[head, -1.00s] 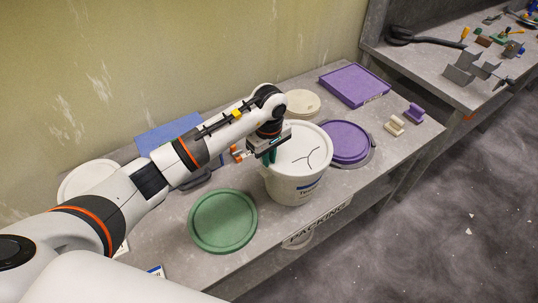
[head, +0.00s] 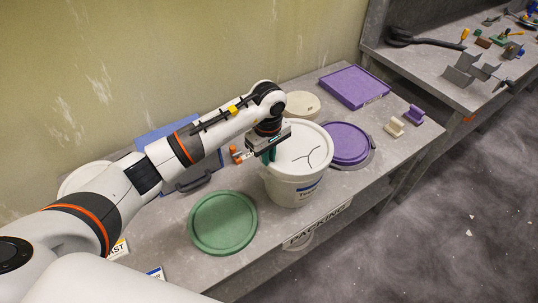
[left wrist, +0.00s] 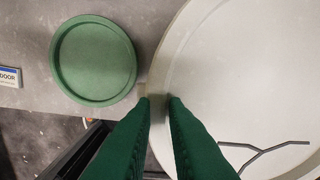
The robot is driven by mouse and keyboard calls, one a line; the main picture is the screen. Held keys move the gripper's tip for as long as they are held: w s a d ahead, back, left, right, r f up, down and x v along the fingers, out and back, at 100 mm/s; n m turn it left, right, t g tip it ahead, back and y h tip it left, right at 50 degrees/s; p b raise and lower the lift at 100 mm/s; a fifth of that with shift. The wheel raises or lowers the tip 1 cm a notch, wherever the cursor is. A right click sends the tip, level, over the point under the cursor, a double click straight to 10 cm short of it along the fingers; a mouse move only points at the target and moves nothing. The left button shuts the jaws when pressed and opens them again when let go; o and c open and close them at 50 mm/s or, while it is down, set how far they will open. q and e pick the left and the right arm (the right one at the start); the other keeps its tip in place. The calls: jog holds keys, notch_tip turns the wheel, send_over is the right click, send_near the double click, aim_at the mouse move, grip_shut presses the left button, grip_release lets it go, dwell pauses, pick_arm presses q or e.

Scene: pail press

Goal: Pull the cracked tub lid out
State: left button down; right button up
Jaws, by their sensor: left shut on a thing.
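The white lid (head: 310,140) with a dark forked crack sits on the white tub (head: 297,190), which stands upright near the table's front edge. The lid fills the right of the left wrist view (left wrist: 245,75), with the crack at its lower right. My left gripper (head: 268,156) points down at the lid's left rim. Its green fingers (left wrist: 160,98) are shut on that rim, one on each side. I cannot tell whether the lid is lifted off the tub. My right gripper is out of view.
A green round lid (head: 222,222) lies left of the tub. A purple round lid (head: 347,143) lies to its right, with a cream lid (head: 301,103) and a purple square lid (head: 355,86) behind. Small cream (head: 395,127) and purple (head: 414,115) pieces lie at the right.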

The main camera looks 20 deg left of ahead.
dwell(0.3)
pick_arm(q)
jog(key=shift+r+p, duration=1.1)
jog(key=shift+r, duration=1.25)
jog(key=shift+b, duration=0.5)
